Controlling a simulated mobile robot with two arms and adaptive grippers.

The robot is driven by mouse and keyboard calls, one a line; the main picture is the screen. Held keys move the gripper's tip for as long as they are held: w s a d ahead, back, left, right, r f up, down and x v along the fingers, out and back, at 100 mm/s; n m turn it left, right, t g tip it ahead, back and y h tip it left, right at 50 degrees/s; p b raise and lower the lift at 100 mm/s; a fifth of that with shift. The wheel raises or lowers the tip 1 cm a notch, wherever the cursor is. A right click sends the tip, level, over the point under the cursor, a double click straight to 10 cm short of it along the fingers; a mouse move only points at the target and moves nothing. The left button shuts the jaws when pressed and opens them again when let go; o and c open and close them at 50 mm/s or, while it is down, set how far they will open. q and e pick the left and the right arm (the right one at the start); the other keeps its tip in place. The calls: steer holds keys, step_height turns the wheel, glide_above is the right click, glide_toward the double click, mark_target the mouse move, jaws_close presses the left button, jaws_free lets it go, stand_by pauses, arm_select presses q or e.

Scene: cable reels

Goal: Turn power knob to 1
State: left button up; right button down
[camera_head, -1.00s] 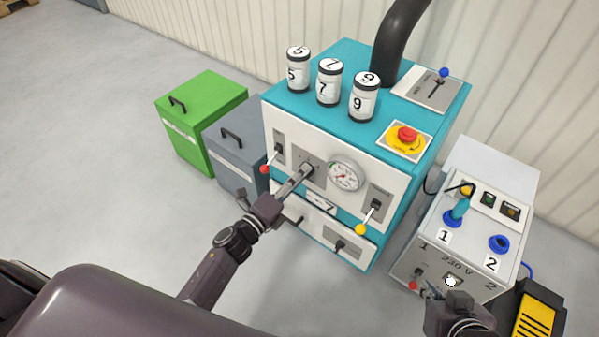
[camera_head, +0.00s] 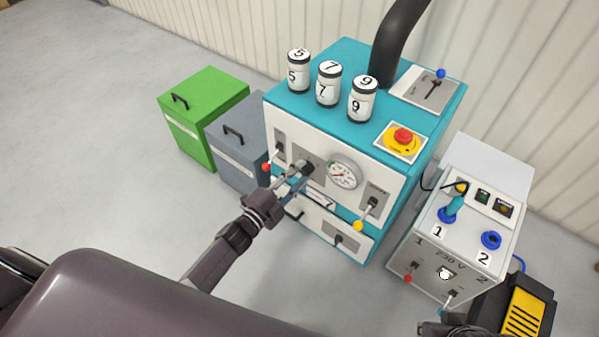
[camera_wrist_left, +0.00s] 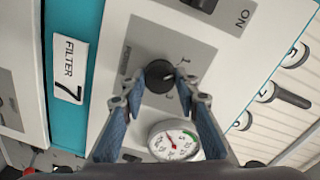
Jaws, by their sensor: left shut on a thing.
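The dark round power knob (camera_head: 307,167) sits on a grey plate on the front of the teal and white machine (camera_head: 295,137). In the left wrist view the knob (camera_wrist_left: 159,76) lies between my fingertips, with a "1" mark and partly readable lettering around it. My left gripper (camera_head: 296,175) is shut on the knob, one finger on each side. Which mark the knob points to cannot be made out. My right gripper (camera_head: 447,316) is mostly cut off at the bottom edge, near the 230 V box, and its fingers are unclear.
A pressure gauge (camera_head: 342,173) is right of the knob. Levers with red (camera_head: 266,167) and yellow (camera_head: 358,226) tips flank it. A filter drawer marked 7 (camera_head: 318,199) is below. The grey 230 V box (camera_head: 430,255) stands at right.

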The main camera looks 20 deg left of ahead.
arm_select(q)
steer(key=shift+a, duration=0.1)
arm_select(e)
steer(key=shift+w+f, duration=0.1)
steer(key=shift+f, duration=0.3)
arm_select(q)
steer(key=o, duration=1.1)
steer(key=shift+o, duration=0.2)
arm_select(e)
steer(key=shift+a, duration=0.1)
arm_select(q)
steer(key=shift+s, duration=0.1)
steer(key=v, duration=1.1)
steer(key=shift+s+a, duration=0.2)
steer(key=shift+s, duration=0.15)
steer(key=shift+n, duration=0.3)
